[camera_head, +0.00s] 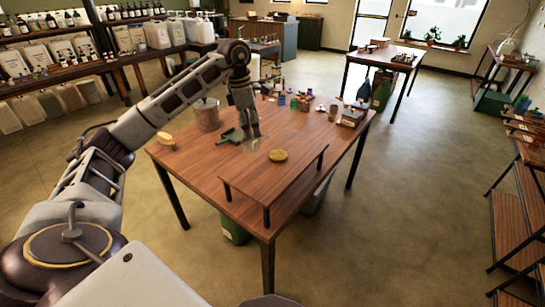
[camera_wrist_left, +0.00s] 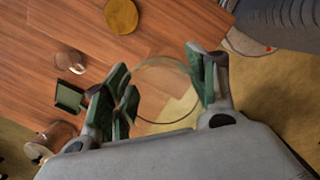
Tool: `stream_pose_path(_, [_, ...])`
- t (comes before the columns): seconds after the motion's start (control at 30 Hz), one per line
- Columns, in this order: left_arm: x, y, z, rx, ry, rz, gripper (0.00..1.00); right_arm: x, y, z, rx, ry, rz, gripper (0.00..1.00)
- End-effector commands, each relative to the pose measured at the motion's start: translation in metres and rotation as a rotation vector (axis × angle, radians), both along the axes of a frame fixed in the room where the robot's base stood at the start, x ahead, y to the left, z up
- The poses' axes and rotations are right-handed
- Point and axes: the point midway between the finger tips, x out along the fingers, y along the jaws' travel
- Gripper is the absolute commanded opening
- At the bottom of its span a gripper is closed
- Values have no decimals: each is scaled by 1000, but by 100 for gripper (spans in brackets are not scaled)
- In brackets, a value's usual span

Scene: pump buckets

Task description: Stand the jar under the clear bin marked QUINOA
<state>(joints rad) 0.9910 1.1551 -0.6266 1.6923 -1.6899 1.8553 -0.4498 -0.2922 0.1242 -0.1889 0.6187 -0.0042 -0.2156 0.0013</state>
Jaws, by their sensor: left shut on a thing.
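My left gripper (camera_head: 250,134) reaches over the wooden table in the head view. It is shut on a clear glass jar (camera_head: 258,145), which is faint there. In the left wrist view the green-padded fingers (camera_wrist_left: 163,95) stand on either side of the round jar (camera_wrist_left: 160,72), and the table shows through it. Whether the jar touches the table is not clear. Several pale bins (camera_head: 62,50) line the left wall shelves, with more bins (camera_head: 50,103) in a lower row. Their labels are too small to read, so I cannot tell which is QUINOA. My right gripper is out of view.
On the table (camera_head: 200,165) are a metal pot (camera_head: 206,114), a round yellow-brown disc (camera_head: 278,155), a dark green item (camera_head: 229,136) and a brush-like item (camera_head: 166,140). A raised narrow ledge runs along the front edge. Floor (camera_head: 420,200) to the right is open.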

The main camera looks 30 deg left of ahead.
Motion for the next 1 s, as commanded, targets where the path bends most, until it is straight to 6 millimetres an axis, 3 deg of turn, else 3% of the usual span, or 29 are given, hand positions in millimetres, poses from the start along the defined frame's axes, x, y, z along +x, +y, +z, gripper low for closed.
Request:
stream_pose_path(0.53, [-1, 0, -56, 1, 2, -1, 22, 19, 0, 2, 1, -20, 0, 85])
stream_pose_path(1.0, [0, 0, -62, 0, 0, -1, 22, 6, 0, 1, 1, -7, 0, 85])
